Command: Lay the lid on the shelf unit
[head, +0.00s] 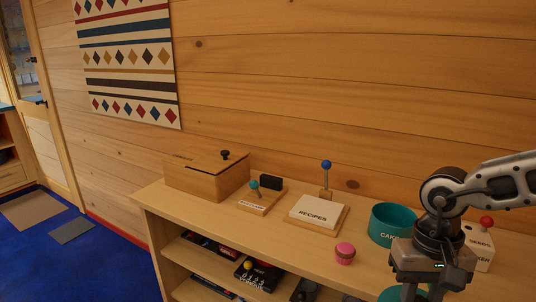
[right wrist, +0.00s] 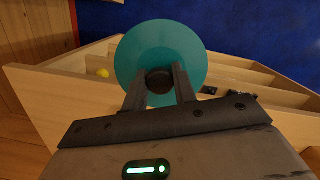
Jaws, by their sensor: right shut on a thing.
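My right gripper (head: 408,292) is at the lower right of the head view, in front of the shelf unit's top. In the right wrist view my right gripper (right wrist: 159,88) is shut on the dark knob of a round teal lid (right wrist: 160,40). The lid's edge (head: 388,295) shows low in the head view, partly hidden by the gripper. The shelf unit (head: 285,237) is pale wood with a flat top and open compartments below. It also shows behind the lid in the right wrist view (right wrist: 75,88). My left gripper is not in view.
Bare top lies left of the cupcake.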

